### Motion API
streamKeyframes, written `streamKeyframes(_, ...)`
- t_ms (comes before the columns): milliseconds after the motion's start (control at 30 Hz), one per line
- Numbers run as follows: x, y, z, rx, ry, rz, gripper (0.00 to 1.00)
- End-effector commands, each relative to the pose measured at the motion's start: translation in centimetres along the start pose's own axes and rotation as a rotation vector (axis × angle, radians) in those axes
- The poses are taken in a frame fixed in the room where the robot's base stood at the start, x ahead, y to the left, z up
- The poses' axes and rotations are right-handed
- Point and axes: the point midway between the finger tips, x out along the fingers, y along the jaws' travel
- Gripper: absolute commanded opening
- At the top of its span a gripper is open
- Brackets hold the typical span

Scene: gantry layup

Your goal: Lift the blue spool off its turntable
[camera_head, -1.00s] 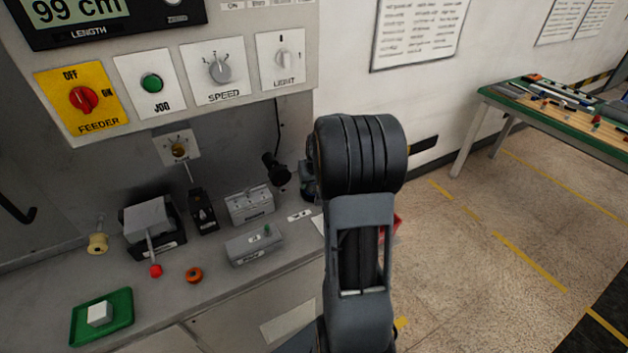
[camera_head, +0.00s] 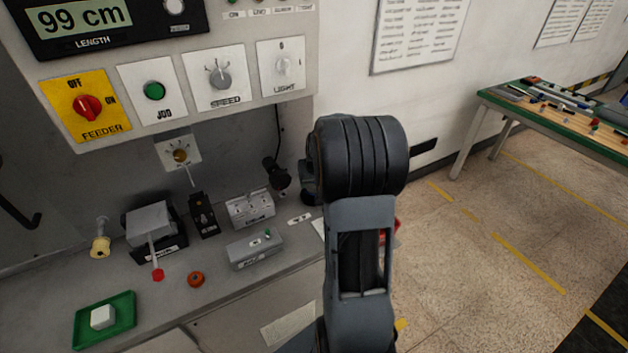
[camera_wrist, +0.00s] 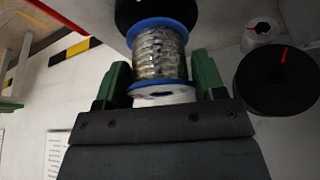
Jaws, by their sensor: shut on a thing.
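In the wrist view the blue spool (camera_wrist: 160,50) has blue flanges and a silvery, wound middle. My gripper (camera_wrist: 162,68) has a green finger on each side of it and is shut on it. A black disc (camera_wrist: 128,12), which looks like the turntable, shows at the top edge behind the spool's far flange. I cannot tell whether spool and disc touch. Neither the spool nor my gripper shows in the head view.
In the wrist view a second black disc (camera_wrist: 284,80) with a red mark is at right, near a pale roll (camera_wrist: 262,32). In the head view a control panel (camera_head: 225,125) hangs above a grey bench holding a lever device (camera_head: 150,228) and green tray (camera_head: 82,325). A workbench (camera_head: 560,118) stands at right.

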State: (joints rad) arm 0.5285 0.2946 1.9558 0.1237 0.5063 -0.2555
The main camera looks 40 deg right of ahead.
Motion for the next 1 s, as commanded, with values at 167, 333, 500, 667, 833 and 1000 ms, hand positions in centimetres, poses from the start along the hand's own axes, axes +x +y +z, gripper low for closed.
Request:
streamKeyframes(167, -0.6, 0.0, -0.3, 0.0, 0.001, 0.0, 0.33)
streamKeyframes(333, -1.0, 0.0, -0.4, 0.0, 0.001, 0.0, 0.33)
streamKeyframes(500, -1.4, 0.0, -0.6, 0.0, 0.001, 0.0, 0.33)
streamKeyframes(667, -1.8, 0.0, -0.8, 0.0, 0.002, 0.0, 0.33)
streamKeyframes(833, -2.2, 0.0, -0.9, 0.0, 0.002, 0.0, 0.33)
streamKeyframes(1000, -2.6, 0.0, -1.1, 0.0, 0.002, 0.0, 0.33)
